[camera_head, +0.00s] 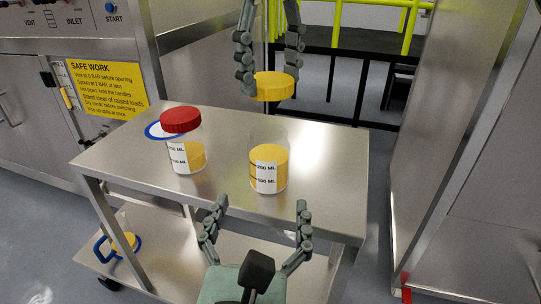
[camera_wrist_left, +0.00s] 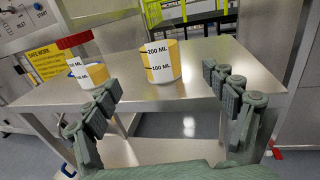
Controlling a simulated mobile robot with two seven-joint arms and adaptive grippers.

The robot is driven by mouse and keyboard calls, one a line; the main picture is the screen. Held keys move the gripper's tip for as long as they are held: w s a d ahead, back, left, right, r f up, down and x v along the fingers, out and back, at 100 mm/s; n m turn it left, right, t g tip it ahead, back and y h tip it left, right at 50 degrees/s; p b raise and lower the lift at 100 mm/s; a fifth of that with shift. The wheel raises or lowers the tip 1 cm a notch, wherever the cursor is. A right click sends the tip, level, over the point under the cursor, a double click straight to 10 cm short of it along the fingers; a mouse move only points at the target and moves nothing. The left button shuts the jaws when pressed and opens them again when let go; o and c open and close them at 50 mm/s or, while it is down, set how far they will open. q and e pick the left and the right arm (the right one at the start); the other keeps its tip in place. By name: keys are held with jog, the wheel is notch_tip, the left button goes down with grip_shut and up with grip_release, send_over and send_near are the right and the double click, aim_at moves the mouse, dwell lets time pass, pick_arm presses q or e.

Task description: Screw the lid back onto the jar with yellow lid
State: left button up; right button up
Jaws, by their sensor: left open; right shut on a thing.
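The open jar (camera_head: 269,166) stands upright on the steel cart top, filled with yellow contents and marked with volume labels; it also shows in the left wrist view (camera_wrist_left: 161,62). The yellow lid (camera_head: 275,87) is off the jar, held above and slightly behind it. My right gripper (camera_head: 268,84) comes from above and is shut on the yellow lid. My left gripper (camera_head: 258,212) is open and empty in front of the jar, at the cart's near edge; its spread fingers also show in the left wrist view (camera_wrist_left: 163,90).
A similar jar with a red lid (camera_head: 181,121) stands left of the open jar. The cart top (camera_head: 325,165) is clear on the right. A blue-handled item (camera_head: 123,243) sits on the lower shelf.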

jog(key=shift+s, duration=0.2)
pick_arm(q)
jog(key=w, duration=0.4)
jog(key=w+d, duration=0.1)
jog(key=w, duration=0.6)
jog(key=shift+w+d, duration=0.15)
jog(key=shift+w, duration=0.25)
pick_arm(e)
jog(key=shift+w, duration=0.1)
pick_arm(q)
jog(key=c, duration=1.8)
pick_arm(e)
send_over(270, 132)
jog(key=shift+f, duration=2.45)
jog(key=shift+f, duration=0.9)
jog(key=shift+f, duration=0.55)
